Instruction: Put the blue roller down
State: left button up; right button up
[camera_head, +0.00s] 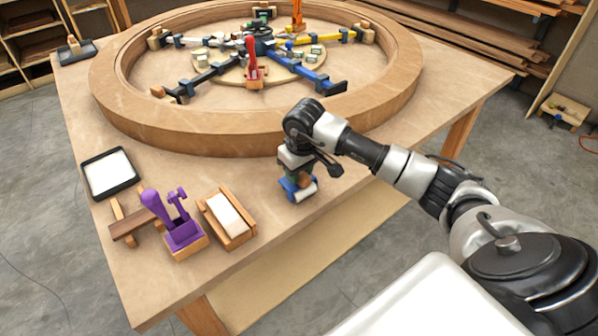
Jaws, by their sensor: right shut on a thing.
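The blue roller (290,188) is at the lower middle of the head view, at the front part of the wooden table (185,288). It has a blue frame with a pale cylinder at its lower end. My right gripper (299,174) points down over it and is shut on it, hiding its upper part. The roller is upright or nearly so, close to the table top; I cannot tell whether it touches it. My left gripper is not in view.
A big wooden ring (200,138) with clamps inside fills the table behind the roller. To the left are a tray with white content (108,172), a brown wooden tool (134,226), a purple tool (178,226) and a wooden box (229,219). Bare table lies between box and roller.

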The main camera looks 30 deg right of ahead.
jog(key=shift+s+f, duration=0.2)
jog(key=shift+f, duration=0.2)
jog(key=shift+s+f+b, duration=0.1)
jog(key=shift+f+b, duration=0.1)
jog(key=shift+b, duration=0.2)
jog(key=shift+c, duration=0.8)
jog(key=o, duration=1.1)
jog(key=shift+a+f, duration=0.1)
jog(key=shift+c, duration=0.2)
jog(key=shift+r+p, duration=0.4)
jog(key=shift+p, duration=0.15)
jog(key=shift+r+p, duration=0.4)
jog(key=shift+p, duration=0.1)
notch_tip(320, 180, up, 12)
jog(key=b, duration=0.2)
jog(key=shift+s, duration=0.4)
